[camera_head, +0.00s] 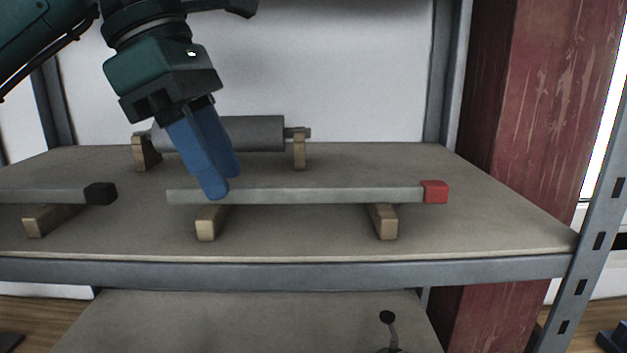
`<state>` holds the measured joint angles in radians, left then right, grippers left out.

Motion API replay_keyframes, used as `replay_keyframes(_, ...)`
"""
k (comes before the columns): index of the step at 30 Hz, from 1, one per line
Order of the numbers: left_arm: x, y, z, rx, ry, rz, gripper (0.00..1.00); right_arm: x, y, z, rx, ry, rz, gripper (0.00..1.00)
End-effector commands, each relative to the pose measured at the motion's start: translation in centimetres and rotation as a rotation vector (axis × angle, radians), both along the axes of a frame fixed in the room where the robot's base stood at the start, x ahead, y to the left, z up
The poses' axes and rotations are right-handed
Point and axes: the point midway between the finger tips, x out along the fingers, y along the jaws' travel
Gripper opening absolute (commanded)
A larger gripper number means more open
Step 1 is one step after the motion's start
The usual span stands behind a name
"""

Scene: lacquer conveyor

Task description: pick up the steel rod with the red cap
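The steel rod with the red cap (320,195) lies level across two wooden blocks on the upper shelf, its red cap (435,191) at the right end. My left gripper (225,184) comes down from the upper left, its blue fingers tilted, over the rod's left part. The nearer fingertip hides a bit of the rod; the farther one shows just above and behind it. The fingers look apart, with nothing seen between them. I cannot tell whether they touch the rod. My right gripper is not in view.
A similar rod with a black cap (100,193) lies at the left. Behind stands a thick grey cylinder (255,133) on wooden supports. The shelf (490,220) is bare at the right. Grey posts and a red column (540,90) bound the right side.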

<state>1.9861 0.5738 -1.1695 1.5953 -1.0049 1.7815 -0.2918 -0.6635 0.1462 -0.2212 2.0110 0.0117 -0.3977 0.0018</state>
Motion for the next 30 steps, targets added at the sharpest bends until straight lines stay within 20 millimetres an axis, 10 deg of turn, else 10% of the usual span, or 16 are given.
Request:
replay_keyframes(19, 0.0, -8.2, 0.2, 0.000, 0.001, -0.001, 0.40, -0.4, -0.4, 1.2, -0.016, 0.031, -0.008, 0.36)
replay_keyframes(30, 0.0, -8.3, -1.1, -0.003, 0.001, 0.001, 0.38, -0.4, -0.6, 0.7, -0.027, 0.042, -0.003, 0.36)
